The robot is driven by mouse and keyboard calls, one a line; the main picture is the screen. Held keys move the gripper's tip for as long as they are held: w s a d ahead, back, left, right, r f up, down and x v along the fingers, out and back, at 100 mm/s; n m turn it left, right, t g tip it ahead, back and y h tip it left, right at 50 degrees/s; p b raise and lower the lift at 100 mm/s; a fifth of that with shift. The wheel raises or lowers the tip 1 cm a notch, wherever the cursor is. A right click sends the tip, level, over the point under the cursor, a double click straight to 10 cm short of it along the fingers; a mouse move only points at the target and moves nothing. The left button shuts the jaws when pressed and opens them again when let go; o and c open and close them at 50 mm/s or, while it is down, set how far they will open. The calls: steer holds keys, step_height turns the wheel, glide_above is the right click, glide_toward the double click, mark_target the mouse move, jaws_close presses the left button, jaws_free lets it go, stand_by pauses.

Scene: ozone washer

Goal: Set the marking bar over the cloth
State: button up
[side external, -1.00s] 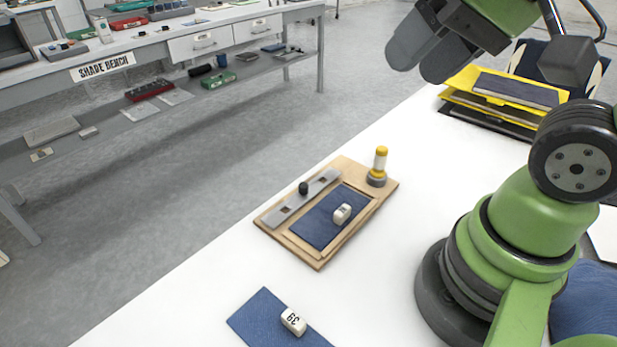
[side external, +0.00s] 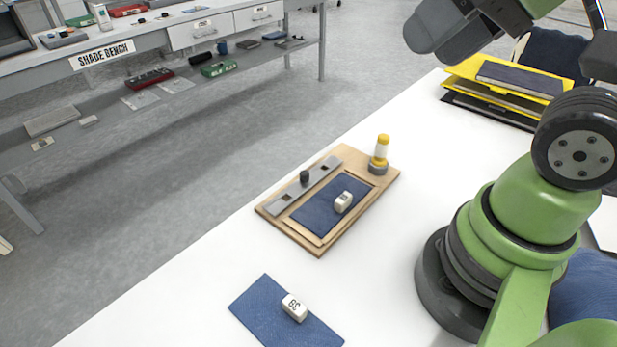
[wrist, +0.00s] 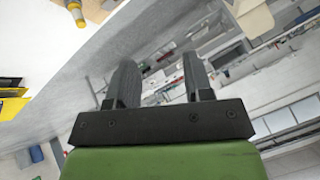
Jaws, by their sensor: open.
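The marking bar (side external: 294,191), a grey metal strip with a black knob and square holes, lies on the left part of a wooden board (side external: 318,247), beside the blue cloth (side external: 318,216). The cloth lies flat in a thin wooden frame, with a white block (side external: 343,201) on it. My gripper (side external: 437,38) is high at the top of the side view, well away from the board. In the wrist view its two dark fingers (wrist: 160,72) are apart with nothing between them.
A second blue cloth (side external: 265,307) with a numbered white block (side external: 294,307) lies nearer. Yellow folders (side external: 465,86) are stacked at the far right. White table is clear around the board.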

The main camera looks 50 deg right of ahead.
stand_by(0.4)
steer(key=n+g+h, duration=0.1)
steer(key=g+h, duration=0.1)
steer(key=g, duration=0.5)
glide_above(304, 172)
step_height(304, 172, down, 19)
step_height(304, 172, down, 10)
steer(key=shift+r, duration=0.15)
